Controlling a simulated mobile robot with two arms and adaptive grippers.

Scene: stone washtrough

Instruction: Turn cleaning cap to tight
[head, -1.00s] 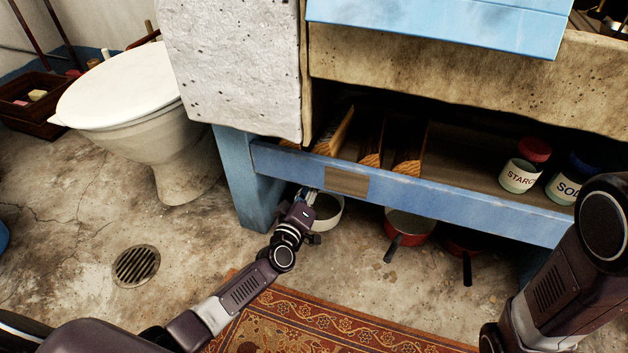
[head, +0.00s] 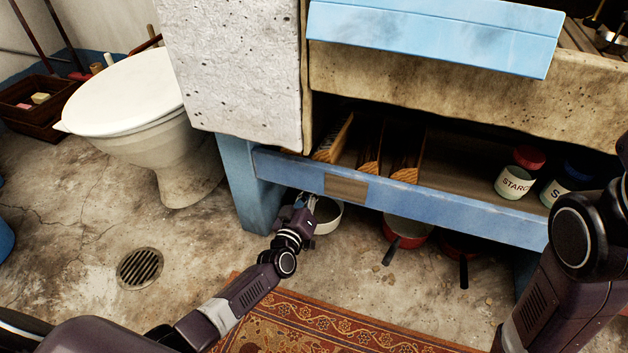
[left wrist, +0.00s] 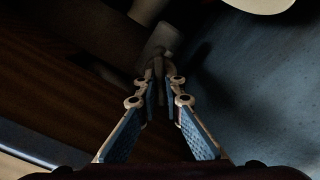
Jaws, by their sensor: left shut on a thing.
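In the left wrist view a small grey-brown fitting (left wrist: 159,42), apparently the cleaning cap, lies straight ahead in deep shadow. My left gripper (left wrist: 159,85) has its two blue-padded fingers converging on a narrow part of it, and is shut on it. The shadow hides the cap's exact outline and how tight it sits. In the head view my left gripper (head: 307,200) reaches under the front rail of the blue stand, and the cap is not distinguishable there. My right arm shows at the right edge, but its gripper is out of view.
The blue rail (head: 400,190) runs just above my left gripper. A white bowl (head: 328,216) stands on the floor close beside it, with a red pan (head: 408,230) farther right. A toilet (head: 140,110), a floor drain (head: 139,267) and a patterned rug (head: 300,318) are nearby.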

